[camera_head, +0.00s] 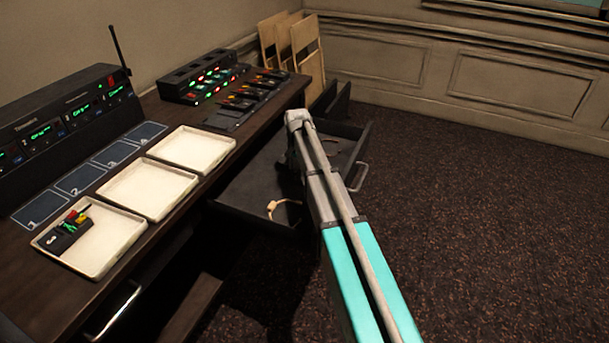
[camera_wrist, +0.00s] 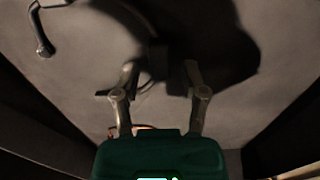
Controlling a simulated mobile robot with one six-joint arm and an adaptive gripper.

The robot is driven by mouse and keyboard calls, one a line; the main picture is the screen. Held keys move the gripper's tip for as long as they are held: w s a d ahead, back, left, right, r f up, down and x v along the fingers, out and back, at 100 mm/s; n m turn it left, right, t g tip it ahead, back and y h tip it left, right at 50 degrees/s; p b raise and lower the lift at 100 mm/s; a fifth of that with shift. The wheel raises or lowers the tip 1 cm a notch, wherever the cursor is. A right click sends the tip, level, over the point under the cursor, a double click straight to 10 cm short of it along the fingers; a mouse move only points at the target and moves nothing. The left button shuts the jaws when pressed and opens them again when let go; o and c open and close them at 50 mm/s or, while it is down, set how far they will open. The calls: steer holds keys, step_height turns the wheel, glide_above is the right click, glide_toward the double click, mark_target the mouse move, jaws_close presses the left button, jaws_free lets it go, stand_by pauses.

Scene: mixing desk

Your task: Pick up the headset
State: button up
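A small pale, curved item, possibly a headset (camera_head: 283,206), lies near the front left corner of the open drawer (camera_head: 245,195). In the wrist view, a dark curved piece (camera_wrist: 42,38) with a rounded end lies at the top left, apart from my fingers; it may be part of a headset. My gripper (camera_wrist: 160,75) points down over the grey drawer floor, its two fingers spread apart. A thin dark item shows around and between the fingers, partly lost in shadow, and I cannot tell what it is. In the head view, my arm hides the gripper.
The drawer walls enclose the gripper, with a metal handle (camera_head: 359,177) on the front. On the desk stand white trays (camera_head: 150,188), a radio unit (camera_head: 68,117) with an antenna and a charging rack (camera_head: 203,80). Boards (camera_head: 293,45) lean on the wall. The floor at right is clear.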

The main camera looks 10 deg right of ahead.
jaws_close()
steer(key=shift+r+p, duration=1.3)
steer(key=s+d+r+p, duration=0.1)
steer(key=s+r+p, duration=0.9)
steer(key=s, duration=0.4)
steer(key=shift+d+r, duration=0.15)
steer(key=shift+r, duration=0.05)
step_height(320, 180, up, 9)
steer(key=p, duration=0.9)
steer(key=shift+r+p, duration=0.15)
steer(key=shift+p, duration=0.25)
steer(key=shift+w, duration=0.1)
